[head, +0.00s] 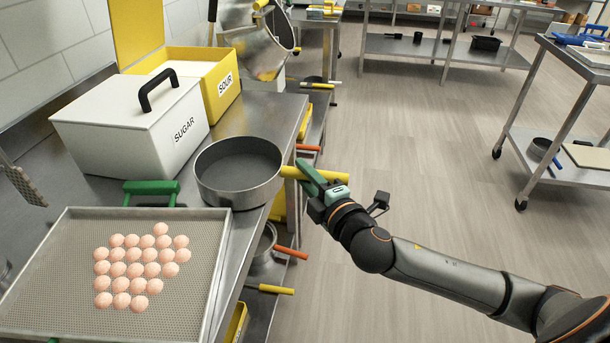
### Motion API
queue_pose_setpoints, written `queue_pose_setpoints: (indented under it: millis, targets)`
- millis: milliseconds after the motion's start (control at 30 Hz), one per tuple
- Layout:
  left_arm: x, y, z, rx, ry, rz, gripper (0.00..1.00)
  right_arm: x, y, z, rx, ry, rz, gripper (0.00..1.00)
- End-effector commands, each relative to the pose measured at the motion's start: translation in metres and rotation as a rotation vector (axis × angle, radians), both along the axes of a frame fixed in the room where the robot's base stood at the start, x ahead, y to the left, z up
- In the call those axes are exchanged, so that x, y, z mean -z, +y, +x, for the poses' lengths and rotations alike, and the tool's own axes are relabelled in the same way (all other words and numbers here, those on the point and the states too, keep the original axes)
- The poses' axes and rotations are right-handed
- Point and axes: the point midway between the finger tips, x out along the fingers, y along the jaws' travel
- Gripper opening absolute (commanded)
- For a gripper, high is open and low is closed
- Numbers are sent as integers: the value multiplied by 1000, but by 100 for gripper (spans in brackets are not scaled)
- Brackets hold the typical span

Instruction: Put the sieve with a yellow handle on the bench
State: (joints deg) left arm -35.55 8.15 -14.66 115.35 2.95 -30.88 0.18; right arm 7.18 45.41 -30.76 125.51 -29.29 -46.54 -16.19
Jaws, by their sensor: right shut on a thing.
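The sieve (238,172) is a round, dark grey pan with a yellow handle (332,176) that points right. Its pan is level, over the right edge of the steel bench (262,112). I cannot tell whether its base touches the bench top or hangs just above it. My right gripper (312,178), with green fingers, is shut on the yellow handle, out past the bench edge. My left gripper is not in view.
Orange and yellow handles (290,252) stick out below the bench. Open floor lies right.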

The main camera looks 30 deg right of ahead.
Motion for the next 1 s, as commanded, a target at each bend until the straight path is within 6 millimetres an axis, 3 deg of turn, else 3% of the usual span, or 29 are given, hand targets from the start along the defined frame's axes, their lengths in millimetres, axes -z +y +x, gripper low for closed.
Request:
queue_pose_setpoints:
  millis: [133,167,433,767,1000]
  targets:
    - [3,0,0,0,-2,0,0,3,0,0,0,-2,1,0]
    - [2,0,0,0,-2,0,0,4,0,0,0,1,0,30]
    - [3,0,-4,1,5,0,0,3,0,0,0,1,0,59]
    - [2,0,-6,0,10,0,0,-2,0,-1,0,0,-1,59]
    - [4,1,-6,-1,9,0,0,-1,-1,-34,-2,5,-1,59]
